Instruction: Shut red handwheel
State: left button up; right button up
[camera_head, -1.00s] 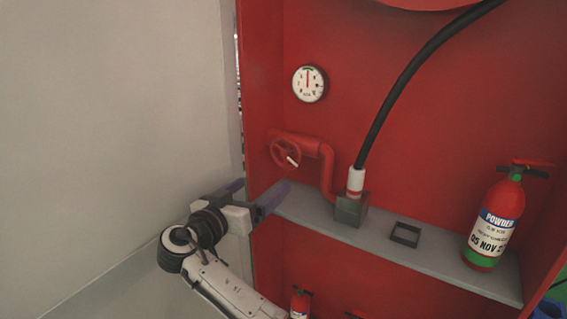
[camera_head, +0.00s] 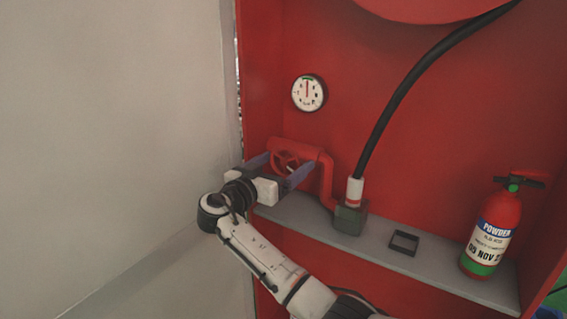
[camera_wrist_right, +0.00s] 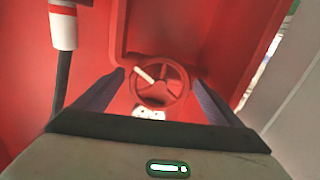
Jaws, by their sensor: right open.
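The red handwheel (camera_head: 287,163) sits on a red pipe at the left inside the red cabinet. It also shows in the right wrist view (camera_wrist_right: 174,88), with a white handle on its rim. My right gripper (camera_head: 283,163) is open, its two fingers on either side of the wheel in the head view. In the right wrist view the wheel lies ahead between the fingertips (camera_wrist_right: 158,80), with visible gaps, so no grip shows. The gripper partly covers the wheel in the head view. My left gripper is not in view.
A grey shelf (camera_head: 385,257) holds a fire extinguisher (camera_head: 492,232) at right and a small black square frame (camera_head: 403,242). A black hose (camera_head: 392,103) rises right of the pipe. A round gauge (camera_head: 309,93) hangs above. The cabinet's left wall (camera_head: 257,80) is close to the gripper.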

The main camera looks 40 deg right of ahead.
jog(key=c, duration=1)
